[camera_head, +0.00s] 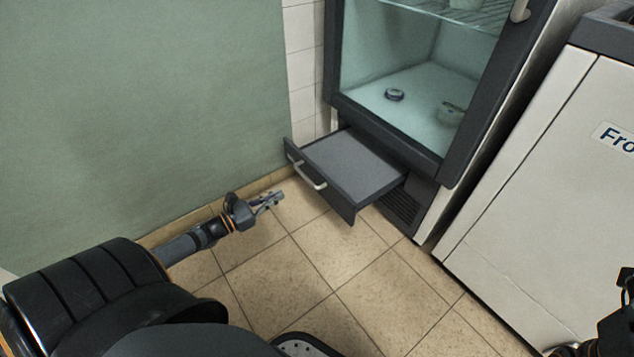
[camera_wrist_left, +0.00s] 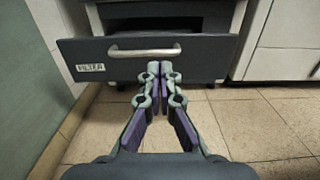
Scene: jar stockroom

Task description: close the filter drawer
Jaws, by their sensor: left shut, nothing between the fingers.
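The filter drawer (camera_head: 350,165) is pulled out from the base of the glass-door fridge in the head view. Its dark front carries a pale bar handle (camera_head: 306,172). In the left wrist view the drawer front (camera_wrist_left: 210,60) faces me, with a label (camera_wrist_left: 90,67) at its left and the handle (camera_wrist_left: 145,50) above my fingertips. My left gripper (camera_head: 276,197) is shut and empty, in front of the drawer and left of it in the head view. Its fingertips (camera_wrist_left: 160,68) overlap the drawer front in the wrist view; I cannot tell whether they touch.
A white chest freezer (camera_head: 545,190) stands at the right. A green wall (camera_head: 140,100) is at the left. The tiled floor (camera_head: 330,260) before the drawer is clear.

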